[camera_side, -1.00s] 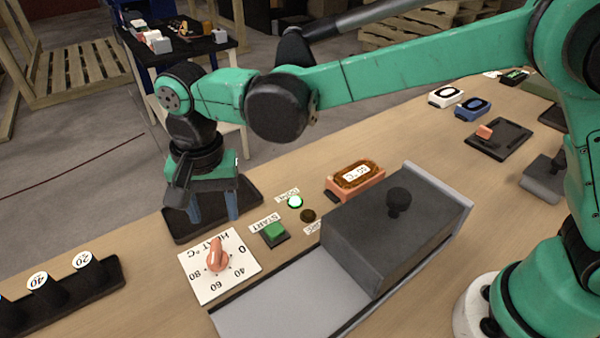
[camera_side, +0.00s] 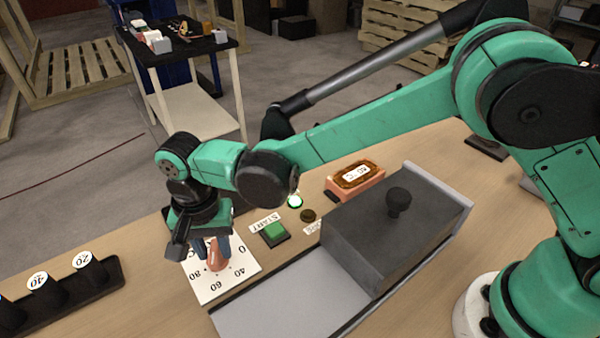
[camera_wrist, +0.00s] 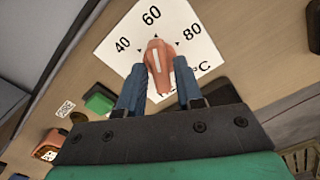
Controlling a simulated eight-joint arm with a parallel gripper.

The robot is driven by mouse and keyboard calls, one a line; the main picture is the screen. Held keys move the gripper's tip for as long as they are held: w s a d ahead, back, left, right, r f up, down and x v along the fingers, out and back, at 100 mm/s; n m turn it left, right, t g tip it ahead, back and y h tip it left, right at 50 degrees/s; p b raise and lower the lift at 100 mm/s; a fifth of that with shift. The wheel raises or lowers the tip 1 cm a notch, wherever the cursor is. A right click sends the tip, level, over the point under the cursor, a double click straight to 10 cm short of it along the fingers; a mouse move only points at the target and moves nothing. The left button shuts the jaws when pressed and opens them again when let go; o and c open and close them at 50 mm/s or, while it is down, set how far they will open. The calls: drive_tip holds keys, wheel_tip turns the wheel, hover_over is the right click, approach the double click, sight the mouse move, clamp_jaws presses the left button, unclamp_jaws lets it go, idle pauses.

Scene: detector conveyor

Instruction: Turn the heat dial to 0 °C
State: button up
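The heat dial is an orange knob (camera_wrist: 158,68) with a white stripe, on a white plate (camera_side: 235,280) marked with numbers. In the wrist view the stripe points roughly toward 60; 40 lies left and 80 right, while the 0 is hidden. In the side view the 0 shows near the plate's right corner. My gripper (camera_wrist: 160,78) is above the plate, its two blue fingers on either side of the knob. The fingers look apart, with no clear grip on it. In the side view my gripper (camera_side: 216,254) partly covers the knob.
A green start button (camera_side: 274,232) and a lit green lamp (camera_side: 295,201) are right of the dial. A grey box (camera_side: 385,240) with a black knob stands on the conveyor (camera_side: 290,300). A black rack (camera_side: 75,290) with labelled pieces is at left.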

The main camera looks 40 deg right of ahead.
clamp_jaws()
drive_tip(key=shift+n, duration=0.4)
drive_tip(key=n, duration=0.4)
drive_tip(key=shift+n, duration=0.4)
drive_tip(key=n, duration=1.2)
drive_tip(key=shift+n, duration=0.4)
drive_tip(key=n, duration=0.5)
drive_tip(key=shift+n, duration=0.4)
drive_tip(key=shift+o, duration=2.2)
unclamp_jaws()
